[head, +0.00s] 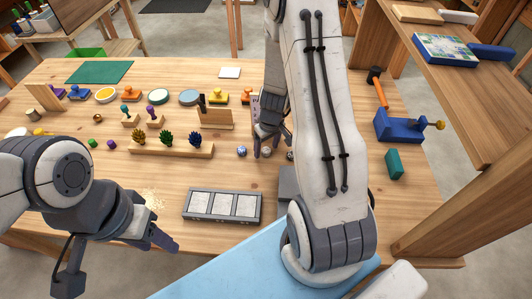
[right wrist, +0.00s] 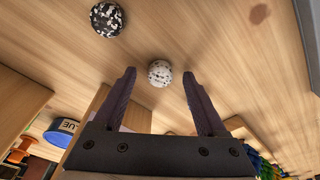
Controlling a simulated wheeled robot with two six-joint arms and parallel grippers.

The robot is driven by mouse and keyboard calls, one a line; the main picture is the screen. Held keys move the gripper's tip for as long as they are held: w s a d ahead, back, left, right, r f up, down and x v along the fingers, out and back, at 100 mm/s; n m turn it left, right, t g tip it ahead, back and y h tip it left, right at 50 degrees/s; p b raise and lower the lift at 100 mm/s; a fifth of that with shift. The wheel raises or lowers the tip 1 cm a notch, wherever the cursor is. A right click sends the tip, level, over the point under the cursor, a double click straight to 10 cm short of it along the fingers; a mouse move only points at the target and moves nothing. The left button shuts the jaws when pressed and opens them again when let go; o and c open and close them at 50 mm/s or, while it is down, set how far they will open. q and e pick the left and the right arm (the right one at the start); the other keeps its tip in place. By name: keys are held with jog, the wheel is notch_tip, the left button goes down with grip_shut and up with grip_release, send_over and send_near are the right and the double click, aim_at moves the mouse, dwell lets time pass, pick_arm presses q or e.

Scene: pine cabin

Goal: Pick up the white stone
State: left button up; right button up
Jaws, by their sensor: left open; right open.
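The white stone (right wrist: 160,73), round with dark specks, lies on the wooden table in the right wrist view. It sits between and slightly beyond the two fingertips of my right gripper (right wrist: 159,74), which is open and holds nothing. In the head view the white stone (head: 266,152) is just beside the fingers of my right gripper (head: 267,150). A black-and-white speckled stone (right wrist: 106,18) lies apart from it; in the head view it is partly hidden by my right arm. My left gripper (head: 118,262) is open and empty near the table's front left edge.
A bluish ball (head: 242,152) lies left of the stone. A grey tray with three pale panels (head: 222,206) is in front. A wooden holder (head: 215,118) is behind. A blue vise (head: 402,126) is at right.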

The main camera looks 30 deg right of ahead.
grip_shut()
jog(key=shift+r, duration=0.15)
